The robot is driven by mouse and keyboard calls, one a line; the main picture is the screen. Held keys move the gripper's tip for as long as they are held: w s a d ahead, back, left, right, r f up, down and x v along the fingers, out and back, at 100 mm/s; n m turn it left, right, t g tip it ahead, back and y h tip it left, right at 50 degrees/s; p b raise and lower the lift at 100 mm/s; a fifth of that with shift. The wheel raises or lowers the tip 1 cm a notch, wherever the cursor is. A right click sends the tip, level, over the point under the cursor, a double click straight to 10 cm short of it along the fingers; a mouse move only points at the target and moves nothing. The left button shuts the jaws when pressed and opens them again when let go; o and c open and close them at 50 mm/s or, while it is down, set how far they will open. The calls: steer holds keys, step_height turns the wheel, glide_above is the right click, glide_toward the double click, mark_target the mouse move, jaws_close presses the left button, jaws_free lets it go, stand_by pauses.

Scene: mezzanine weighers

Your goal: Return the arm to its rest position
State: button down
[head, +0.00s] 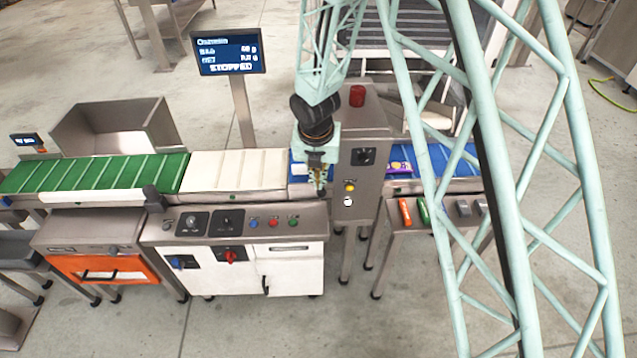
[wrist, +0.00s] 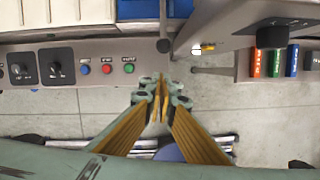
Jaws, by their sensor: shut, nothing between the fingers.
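My gripper (head: 320,187) hangs from my light green lattice arm in the head view, pointing down in front of the blue belt section, beside the grey upright cabinet. In the wrist view my gripper (wrist: 160,90) has its yellow fingers together with nothing between them. Below the fingertips are the front edge of the control panel and the concrete floor. The exact gap between the fingertips and the panel is hard to tell.
A conveyor with green (head: 100,173) and white (head: 235,170) belts runs left. The control panel (head: 235,222) carries knobs and buttons. The cabinet (head: 362,160) has a red beacon (head: 357,95). A display (head: 228,53) reads STOPPED. A side shelf (head: 440,209) holds coloured items. Open floor lies in front.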

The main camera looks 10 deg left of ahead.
stand_by(0.6)
steer(key=s+d+r+m+b, duration=0.1)
steer(key=s+d+r+m, duration=0.3)
steer(key=d+r+m, duration=0.35)
steer(key=s+d+r+m+t+b, duration=0.15)
steer(key=s+d+r+m, duration=0.3)
steer(key=d+r, duration=0.5)
steer(key=s+d+r+m+g+b, duration=0.1)
steer(key=s+d+r+m+b, duration=0.15)
steer(key=d+r+m, duration=0.55)
steer(key=s+d+r+m+b, duration=0.1)
steer(key=s+d+r+m, duration=0.25)
steer(key=s, duration=0.35)
steer(key=s+d+r+m+b, duration=0.1)
steer(key=s+d+r+m, duration=0.1)
steer(key=s+r+m, duration=0.45)
steer(key=s+d+f+m+t+b, duration=0.1)
steer(key=s+m, duration=0.5)
steer(key=s, duration=1.1)
steer(key=shift+s+d+f+m+b, duration=0.15)
steer(key=shift+s+d+m+b, duration=0.25)
steer(key=shift+d, duration=0.7)
steer(key=c, duration=3.5)
jaws_free()
steer(key=shift+w, duration=0.1)
